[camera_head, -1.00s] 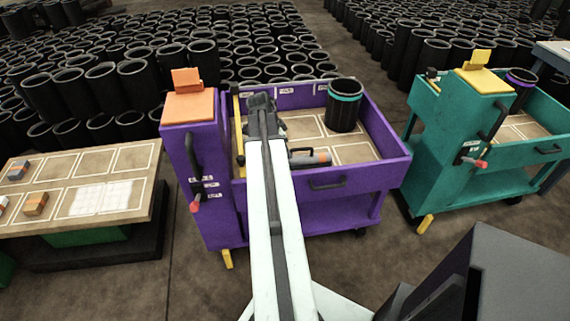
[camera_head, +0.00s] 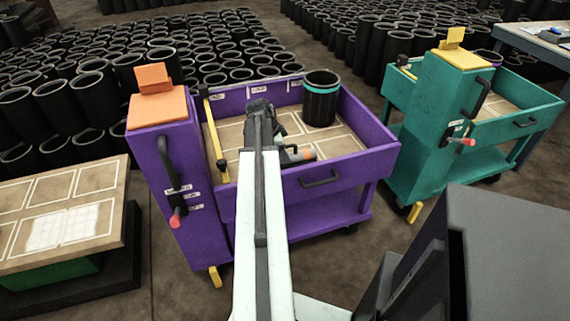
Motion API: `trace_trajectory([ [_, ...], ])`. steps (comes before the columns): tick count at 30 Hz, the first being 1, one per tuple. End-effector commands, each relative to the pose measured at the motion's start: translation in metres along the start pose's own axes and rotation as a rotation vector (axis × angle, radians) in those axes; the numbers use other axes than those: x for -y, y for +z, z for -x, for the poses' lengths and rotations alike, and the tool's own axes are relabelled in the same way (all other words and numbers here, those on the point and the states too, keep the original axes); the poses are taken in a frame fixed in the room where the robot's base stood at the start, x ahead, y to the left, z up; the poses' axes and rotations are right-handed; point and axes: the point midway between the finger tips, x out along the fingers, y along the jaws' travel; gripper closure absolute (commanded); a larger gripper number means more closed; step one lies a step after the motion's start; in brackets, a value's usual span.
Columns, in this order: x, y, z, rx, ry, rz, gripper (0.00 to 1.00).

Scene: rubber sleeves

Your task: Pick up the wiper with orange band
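The wiper with orange band (camera_head: 308,154) lies on the tray floor of the purple cart (camera_head: 345,165), near its front wall. Its orange part shows, with a dark handle-like part beside it; its left side is hidden behind my arm. My gripper (camera_head: 262,108) is a dark shape at the far end of my white arm, over the cart's tray, above and left of the wiper in the picture. The fingers are too small and dark to tell open from shut. I cannot tell its height above the tray.
A black sleeve with a teal band (camera_head: 320,98) stands in the cart's back right. A yellow bar (camera_head: 214,135) runs along the tray's left side. A teal cart (camera_head: 455,130) stands right, a table (camera_head: 65,210) left. Many black sleeves (camera_head: 90,95) fill the floor behind.

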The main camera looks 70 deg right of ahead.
Motion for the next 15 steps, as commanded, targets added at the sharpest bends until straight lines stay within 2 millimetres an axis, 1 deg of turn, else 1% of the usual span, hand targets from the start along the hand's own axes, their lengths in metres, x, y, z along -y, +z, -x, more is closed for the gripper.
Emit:
trace_trajectory([
  [1, -0.002, 0.001, -0.019, -0.001, 0.001, -0.003, 0.35],
  [4, -0.002, 0.001, -0.034, 0.0, 0.0, -0.001, 0.35],
  [6, -0.001, -0.001, -0.036, 0.0, 0.0, 0.0, 0.35],
  [11, -0.001, -0.002, -0.033, 0.0, 0.0, 0.0, 0.35],
  [12, -0.001, -0.002, -0.033, 0.0, 0.001, 0.0, 0.41],
  [14, -0.001, -0.003, -0.033, 0.0, 0.001, 0.0, 0.58],
  [15, -0.001, -0.003, -0.033, 0.0, 0.001, -0.001, 0.69],
])
